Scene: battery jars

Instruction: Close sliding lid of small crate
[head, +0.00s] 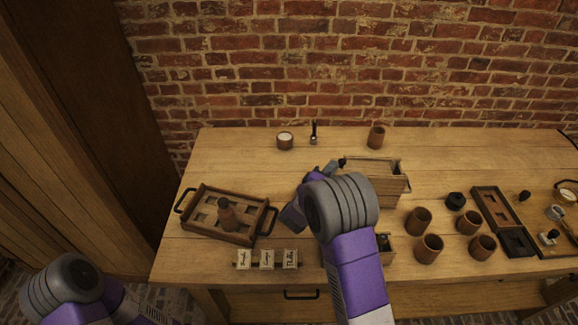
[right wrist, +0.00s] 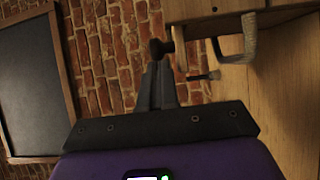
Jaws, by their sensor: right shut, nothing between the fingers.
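The small wooden crate (head: 389,190) stands in the middle of the table, partly hidden behind my right arm. A pale panel that looks like its lid (head: 368,167) shows at its top; how far it is slid I cannot tell. A dark knob (head: 342,161) shows at the crate's left end. In the right wrist view the crate (right wrist: 205,10) is at the top, with the knob (right wrist: 160,47) at my fingertips. My right gripper (right wrist: 158,68) is shut and empty, its tips at or very near the knob; contact is unclear. My left gripper is out of view.
A white-topped jar (head: 285,140) stands at the back.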

